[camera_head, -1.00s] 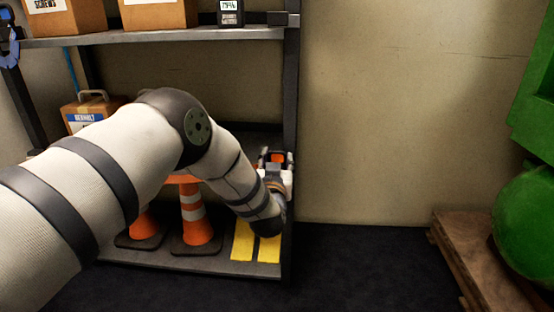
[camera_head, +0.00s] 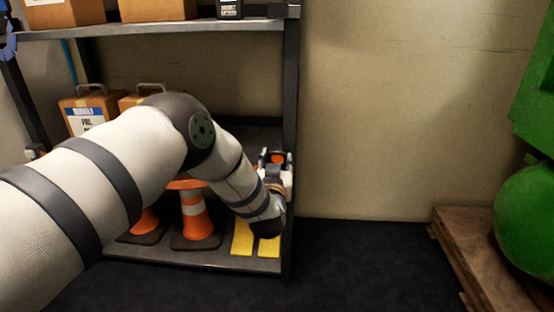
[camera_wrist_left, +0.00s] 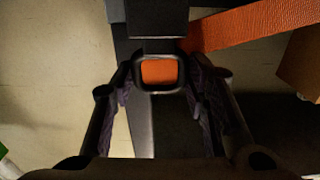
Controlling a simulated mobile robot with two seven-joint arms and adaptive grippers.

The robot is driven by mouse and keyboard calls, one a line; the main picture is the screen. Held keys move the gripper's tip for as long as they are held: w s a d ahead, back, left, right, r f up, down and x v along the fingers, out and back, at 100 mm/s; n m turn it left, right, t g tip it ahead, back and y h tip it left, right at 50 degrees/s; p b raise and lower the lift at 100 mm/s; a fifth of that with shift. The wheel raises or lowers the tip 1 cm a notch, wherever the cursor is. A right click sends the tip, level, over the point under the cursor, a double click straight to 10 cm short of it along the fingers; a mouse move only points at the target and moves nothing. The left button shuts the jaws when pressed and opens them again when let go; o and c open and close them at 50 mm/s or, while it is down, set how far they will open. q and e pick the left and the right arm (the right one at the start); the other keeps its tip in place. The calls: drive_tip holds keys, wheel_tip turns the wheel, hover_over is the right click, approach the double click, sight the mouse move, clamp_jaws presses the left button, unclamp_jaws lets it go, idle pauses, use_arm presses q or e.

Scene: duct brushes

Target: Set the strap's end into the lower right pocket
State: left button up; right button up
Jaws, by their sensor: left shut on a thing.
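My left gripper (camera_head: 275,160) is at the shelf's right front post, low down between two shelf levels. In the left wrist view its fingers (camera_wrist_left: 158,76) are closed on both sides of the strap's end (camera_wrist_left: 141,61), a black frame with an orange middle. The orange strap (camera_wrist_left: 255,25) runs from there to the upper right. A dark block (camera_wrist_left: 157,18) lies right above the strap's end, close to or touching it; I cannot tell whether it is the lower right pocket. In the head view the strap's end is a small orange patch (camera_head: 278,157). My right gripper is not in view.
The dark metal shelf (camera_head: 180,257) holds orange cones (camera_head: 193,214) and yellow pieces (camera_head: 242,238) at the bottom, and boxes (camera_head: 84,113) above. A wooden pallet (camera_head: 470,240) and a green round object (camera_head: 530,222) stand at the right. The floor between is clear.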

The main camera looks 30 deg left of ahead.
use_arm(q)
drive_tip(key=o, duration=1.3)
drive_tip(key=v, duration=1.2)
